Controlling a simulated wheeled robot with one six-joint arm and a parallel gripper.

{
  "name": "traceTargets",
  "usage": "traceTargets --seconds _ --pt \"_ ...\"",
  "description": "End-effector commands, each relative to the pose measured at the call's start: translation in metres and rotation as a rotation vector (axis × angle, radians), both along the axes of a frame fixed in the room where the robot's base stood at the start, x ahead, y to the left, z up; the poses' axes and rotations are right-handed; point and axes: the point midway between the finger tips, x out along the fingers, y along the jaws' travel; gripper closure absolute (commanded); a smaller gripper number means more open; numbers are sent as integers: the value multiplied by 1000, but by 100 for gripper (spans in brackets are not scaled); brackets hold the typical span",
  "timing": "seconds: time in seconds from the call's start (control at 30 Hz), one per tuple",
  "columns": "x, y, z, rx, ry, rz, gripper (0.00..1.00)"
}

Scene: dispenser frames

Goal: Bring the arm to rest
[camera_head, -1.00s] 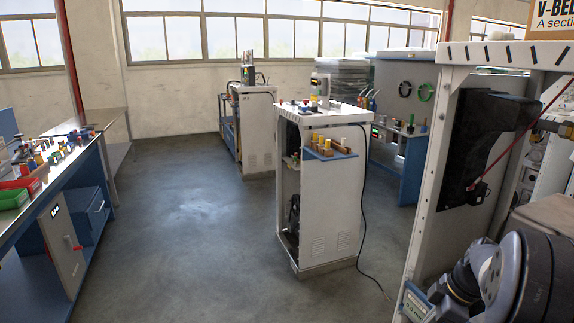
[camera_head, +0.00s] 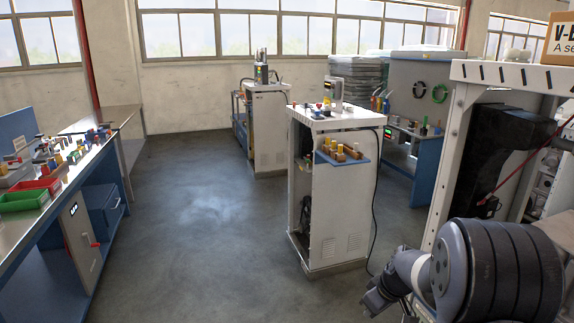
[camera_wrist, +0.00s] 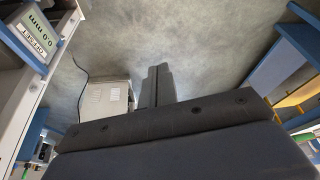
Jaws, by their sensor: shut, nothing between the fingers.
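My gripper (camera_wrist: 157,86) shows in the wrist view with its two dark fingers pressed together and nothing between them. In the head view, my grey arm is folded low at the right edge, and my gripper (camera_head: 374,301) shows small at its lower left end. It is over the floor, apart from the white cabinet (camera_head: 343,215) in the middle. The wrist view looks past the fingers at grey floor and a pale box-like unit (camera_wrist: 105,100).
A workbench (camera_head: 62,215) with red and green bins stands at the left. A white frame (camera_head: 459,130) stands close behind my arm at the right. In the wrist view, a display panel (camera_wrist: 38,38) is at upper left. The floor (camera_head: 200,220) between bench and cabinet is clear.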

Motion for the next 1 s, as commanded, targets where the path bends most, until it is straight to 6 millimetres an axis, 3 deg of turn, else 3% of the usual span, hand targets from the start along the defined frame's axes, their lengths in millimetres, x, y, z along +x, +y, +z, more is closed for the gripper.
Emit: traceTargets --seconds 0.4,1.0 --pt "37 29 2 0 1 -157 100" --pt "41 33 0 0 2 -181 100"
